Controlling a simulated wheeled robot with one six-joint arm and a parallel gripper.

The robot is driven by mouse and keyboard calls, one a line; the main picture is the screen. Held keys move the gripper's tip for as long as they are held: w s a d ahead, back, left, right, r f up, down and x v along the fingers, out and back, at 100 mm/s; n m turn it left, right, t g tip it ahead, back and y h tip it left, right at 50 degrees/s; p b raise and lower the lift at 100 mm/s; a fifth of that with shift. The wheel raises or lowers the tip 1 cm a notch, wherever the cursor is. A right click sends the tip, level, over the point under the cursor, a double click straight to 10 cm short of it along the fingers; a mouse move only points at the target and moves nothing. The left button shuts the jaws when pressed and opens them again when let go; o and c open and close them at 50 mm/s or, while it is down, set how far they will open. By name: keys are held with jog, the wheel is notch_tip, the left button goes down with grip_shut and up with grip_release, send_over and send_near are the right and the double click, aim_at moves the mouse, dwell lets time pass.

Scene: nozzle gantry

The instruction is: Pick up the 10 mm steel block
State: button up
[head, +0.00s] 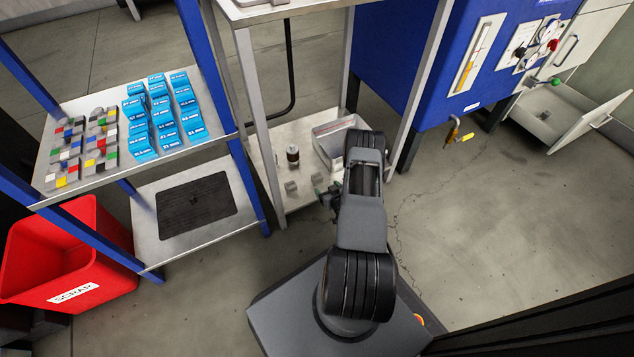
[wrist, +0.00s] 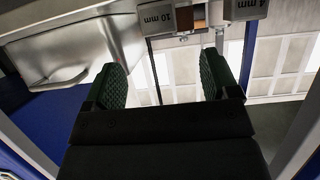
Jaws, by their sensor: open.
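The 10 mm steel block (wrist: 156,18) is grey, with its label upside down, at the top of the wrist view and partly cut off by the frame edge. It lies beyond my fingertips, apart from them. My gripper (wrist: 162,68) is open, with two green ribbed finger pads and nothing between them. In the head view my gripper (head: 330,196) is low, at the front of the bench's lower shelf (head: 273,147). Small grey blocks (head: 291,187) lie near it there; their labels are too small to read.
A grey block marked 4 mm (wrist: 246,8) is right of the 10 mm block, with a brown piece (wrist: 192,14) between. A grey tray (head: 326,145) and a dark cylinder (head: 293,156) share the lower shelf. Bench legs (head: 262,130) stand close. A red scrap bin (head: 70,255) is left.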

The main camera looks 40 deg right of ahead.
aim_at(319, 179)
jog(key=b+x, duration=0.1)
jog(key=x, duration=0.2)
jog(key=shift+w+f, duration=0.15)
jog(key=shift+w, duration=0.15)
jog(key=b+x, duration=0.3)
jog(key=x, duration=0.1)
jog(key=shift+w+d+f, duration=0.1)
jog(key=shift+w, duration=0.5)
jog(key=shift+c, duration=0.3)
jog(key=shift+d, duration=0.1)
jog(key=c, duration=1.3)
